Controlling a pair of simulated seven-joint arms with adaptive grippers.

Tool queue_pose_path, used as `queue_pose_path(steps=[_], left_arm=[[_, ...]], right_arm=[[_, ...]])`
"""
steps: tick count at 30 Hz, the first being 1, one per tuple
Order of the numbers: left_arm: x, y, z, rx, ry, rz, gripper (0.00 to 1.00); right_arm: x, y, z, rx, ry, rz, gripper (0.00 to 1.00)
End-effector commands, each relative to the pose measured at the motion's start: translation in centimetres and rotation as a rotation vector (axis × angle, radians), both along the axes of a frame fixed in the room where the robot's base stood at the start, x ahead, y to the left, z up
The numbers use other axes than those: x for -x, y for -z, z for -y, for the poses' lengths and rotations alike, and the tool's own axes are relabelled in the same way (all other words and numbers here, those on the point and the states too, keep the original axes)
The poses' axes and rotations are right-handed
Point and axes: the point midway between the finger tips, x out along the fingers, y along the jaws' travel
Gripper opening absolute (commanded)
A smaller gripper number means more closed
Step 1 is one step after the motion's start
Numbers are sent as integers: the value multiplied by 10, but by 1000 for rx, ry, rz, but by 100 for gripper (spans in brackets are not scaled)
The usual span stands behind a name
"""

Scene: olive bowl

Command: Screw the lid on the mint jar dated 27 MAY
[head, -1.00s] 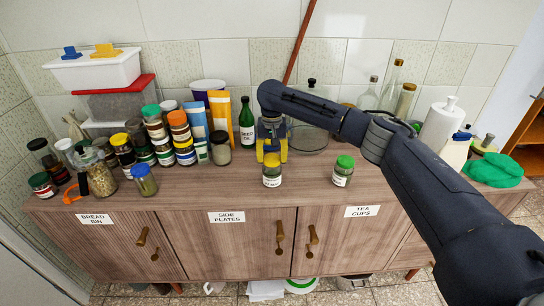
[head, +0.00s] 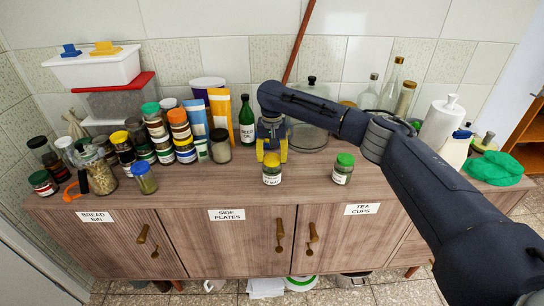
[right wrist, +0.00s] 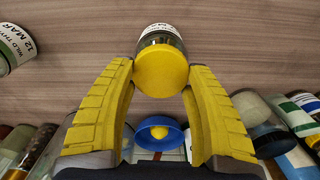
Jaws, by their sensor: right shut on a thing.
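A small glass jar (head: 271,179) with a yellow lid (right wrist: 161,72) stands upright near the counter's front edge. Its pale label (right wrist: 158,28) is too small and cut off to read a date. My right gripper (head: 271,158) points down from above and is shut on the yellow lid, one yellow finger at each side. The lid sits at the jar's mouth; I cannot tell how tight it is. A green-lidded jar (head: 343,169) stands to the right; in the right wrist view its label (right wrist: 14,42) reads WILD THYME, 12 MAR. My left gripper is not in view.
Several spice jars and tubes (head: 219,109) crowd the counter's left half. A dark green bottle (head: 246,120) and a glass dome (head: 308,128) stand behind my right gripper. A blue round thing (right wrist: 160,130) shows between its fingers. A green cloth (head: 492,168) lies far right.

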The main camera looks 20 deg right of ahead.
Motion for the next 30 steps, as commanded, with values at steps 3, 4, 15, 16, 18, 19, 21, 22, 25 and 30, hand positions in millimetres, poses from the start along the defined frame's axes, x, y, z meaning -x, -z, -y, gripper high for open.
queue_pose_path(steps=[3,4,15,16,18,19,21,22,25,30], left_arm=[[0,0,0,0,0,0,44],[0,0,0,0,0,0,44],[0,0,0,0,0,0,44],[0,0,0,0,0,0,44],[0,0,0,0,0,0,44],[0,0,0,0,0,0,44],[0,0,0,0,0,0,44],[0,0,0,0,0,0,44],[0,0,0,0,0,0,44],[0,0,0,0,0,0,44]], right_arm=[[0,-2,1,0,115,2,38],[0,-1,1,1,146,2,38],[1,-1,2,-1,350,1,38],[1,-1,2,-1,351,1,38],[1,-1,2,-1,351,1,38],[1,-1,2,-1,351,1,38],[1,-1,2,-1,350,1,38],[1,-1,2,-1,350,1,57],[1,-1,2,-1,349,1,69],[1,-1,2,0,349,1,76]])
